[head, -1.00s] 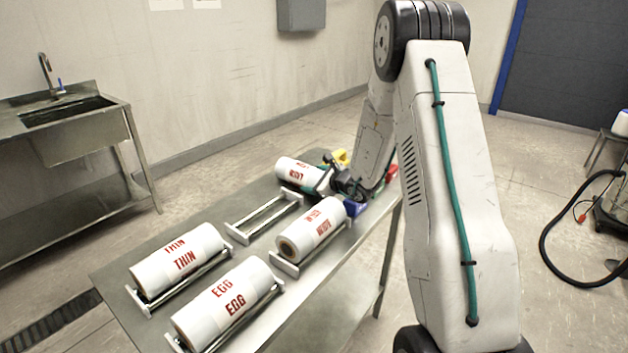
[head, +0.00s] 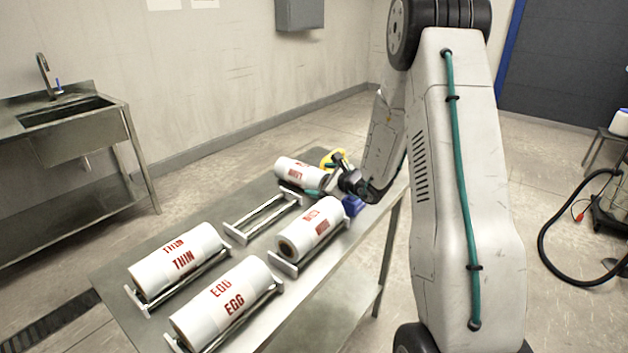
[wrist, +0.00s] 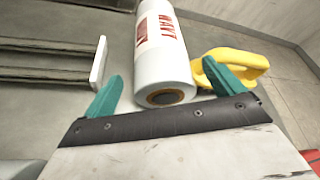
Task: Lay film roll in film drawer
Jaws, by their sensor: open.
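A white film roll (head: 298,173) with red lettering lies at the far end of the steel table. In the wrist view the same roll (wrist: 163,45) seems to read "WAVY", and its brown core end faces me. My gripper (head: 326,176) is beside the near end of this roll. In the wrist view the open teal fingers (wrist: 162,80) stand on either side of the roll's near end, and I cannot tell whether they touch it. An empty cradle (head: 262,218) with two rails stands nearer on the table. No drawer can be clearly made out.
Several other rolls rest in cradles: "THIN" (head: 178,260), "EGG" (head: 228,298) and one (head: 312,228) to the right of the empty cradle. A yellow object (wrist: 235,65) sits close to the right finger. A blue object (head: 353,205) lies near the table's right edge.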

